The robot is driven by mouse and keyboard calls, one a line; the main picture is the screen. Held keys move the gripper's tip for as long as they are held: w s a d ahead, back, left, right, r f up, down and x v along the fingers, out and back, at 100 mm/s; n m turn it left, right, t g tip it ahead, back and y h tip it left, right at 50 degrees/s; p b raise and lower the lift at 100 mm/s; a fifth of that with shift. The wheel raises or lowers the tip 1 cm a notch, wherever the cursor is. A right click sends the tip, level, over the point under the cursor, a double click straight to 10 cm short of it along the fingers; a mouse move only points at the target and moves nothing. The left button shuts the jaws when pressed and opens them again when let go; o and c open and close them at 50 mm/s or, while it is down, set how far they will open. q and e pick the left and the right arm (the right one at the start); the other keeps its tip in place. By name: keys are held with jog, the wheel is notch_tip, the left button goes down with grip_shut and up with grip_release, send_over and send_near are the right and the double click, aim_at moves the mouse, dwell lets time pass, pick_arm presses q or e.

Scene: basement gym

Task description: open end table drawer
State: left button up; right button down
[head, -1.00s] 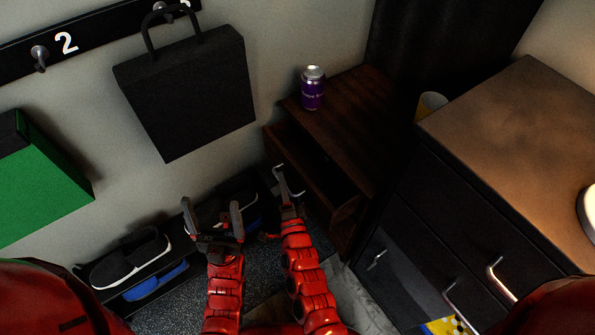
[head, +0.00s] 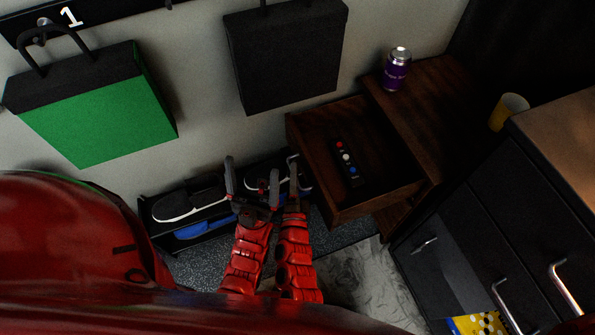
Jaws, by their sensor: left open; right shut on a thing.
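The dark wooden end table (head: 437,100) stands against the wall at the upper right. Its drawer (head: 375,205) is pulled well out toward the left, and a black remote with coloured buttons (head: 347,160) lies inside it. My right gripper (head: 296,185) is at the drawer's outer front and is shut on the metal drawer handle (head: 292,167). The exact grip is small and partly hidden. My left gripper (head: 252,182) is open and empty, just left of the right one, above the shoe rack.
A purple can (head: 397,70) stands on the end table. A yellow cup (head: 508,111) is behind a dark cabinet (head: 490,235) with metal handles at the right. A shoe rack (head: 150,232) holds shoes below. Black (head: 288,55) and green (head: 105,110) bags hang on the wall.

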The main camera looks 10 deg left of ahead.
jog(key=c, duration=0.9)
grip_release()
jog(key=p+v, duration=0.3)
jog(key=v, duration=1.4)
jog(key=shift+s+f+p, duration=0.1)
jog(key=shift+s+p, duration=0.15)
jog(key=shift+p, duration=0.1)
